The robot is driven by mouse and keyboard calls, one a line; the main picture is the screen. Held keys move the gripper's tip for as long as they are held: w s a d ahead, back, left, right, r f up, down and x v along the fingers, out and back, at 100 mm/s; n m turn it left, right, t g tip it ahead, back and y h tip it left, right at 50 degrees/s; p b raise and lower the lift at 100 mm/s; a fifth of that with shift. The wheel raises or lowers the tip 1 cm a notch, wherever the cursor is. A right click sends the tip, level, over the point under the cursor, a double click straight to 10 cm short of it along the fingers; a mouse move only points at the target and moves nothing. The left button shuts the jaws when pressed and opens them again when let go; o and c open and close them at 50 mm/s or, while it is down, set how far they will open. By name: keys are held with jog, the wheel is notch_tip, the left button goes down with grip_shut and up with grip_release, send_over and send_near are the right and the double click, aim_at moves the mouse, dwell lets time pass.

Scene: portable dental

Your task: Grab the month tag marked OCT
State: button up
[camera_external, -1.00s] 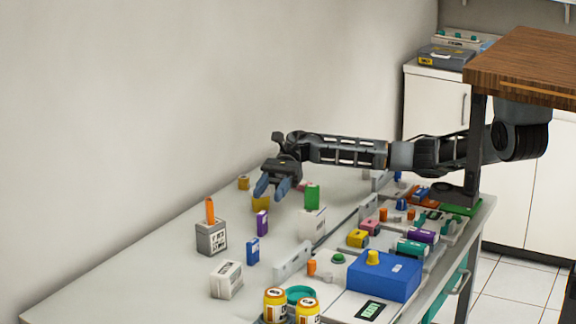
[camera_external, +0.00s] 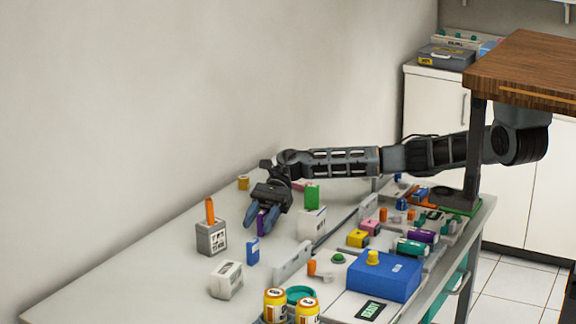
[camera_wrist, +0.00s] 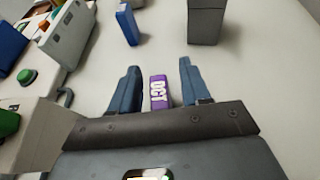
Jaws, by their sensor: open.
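The purple month tag marked OCT (camera_wrist: 158,92) stands on the table, its label readable in the wrist view. It lies between the two blue fingers of my gripper (camera_wrist: 156,85), with a gap to each finger, closer to the left one. In the external view my gripper (camera_external: 261,222) points down over the tag (camera_external: 262,226), which is partly hidden behind the fingers. My gripper is open and holds nothing.
A blue tag (camera_external: 252,251) stands just in front of the gripper. A green tag (camera_external: 312,195) and a white box (camera_external: 311,223) stand to the right. A grey holder (camera_external: 211,238) with an orange piece stands to the left. The table (camera_external: 150,280) is clear at front left.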

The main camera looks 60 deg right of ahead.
grip_shut()
dwell(0.4)
jog(key=shift+r, duration=0.15)
